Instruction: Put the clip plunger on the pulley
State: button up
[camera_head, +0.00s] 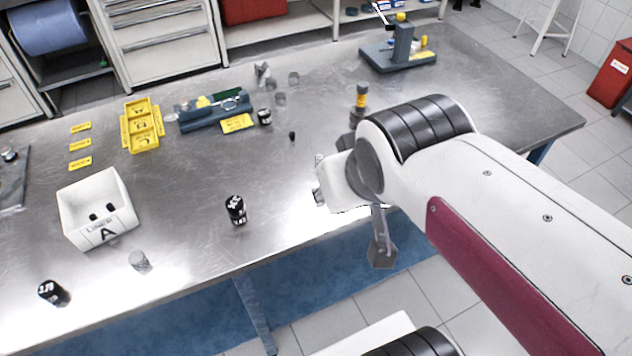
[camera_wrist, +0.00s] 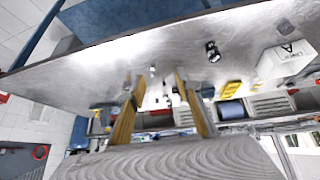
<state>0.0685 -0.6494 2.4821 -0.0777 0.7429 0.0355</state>
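I cannot tell for sure which part is the clip plunger or which is the pulley. Small candidates on the steel table are a tiny black piece (camera_head: 292,135), a short black part (camera_head: 264,116) and several grey cylinders (camera_head: 280,98). My gripper shows in the wrist view (camera_wrist: 158,92) as two yellowish fingers spread apart, with no part visibly held between them. In the head view my wrist hides most of it, at the table's right half. A grey post with a yellow band (camera_head: 361,97) shows just beyond my wrist; I cannot tell what it is.
A white box marked A (camera_head: 118,226) holds small black pieces. A yellow tray (camera_head: 155,140), a blue-grey holder (camera_head: 190,124) and a grey stand (camera_head: 375,58) are farther back. The middle of the table is mostly clear.

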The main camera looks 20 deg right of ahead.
jog(key=shift+n+g+y, duration=0.4)
jog(key=shift+y, duration=0.2)
jog(key=s+a, duration=0.2)
jog(key=s, duration=0.1)
jog(key=s+a, duration=0.1)
jog(key=shift+s+a+f, duration=0.1)
jog(key=shift+s+f, duration=0.2)
dwell(0.4)
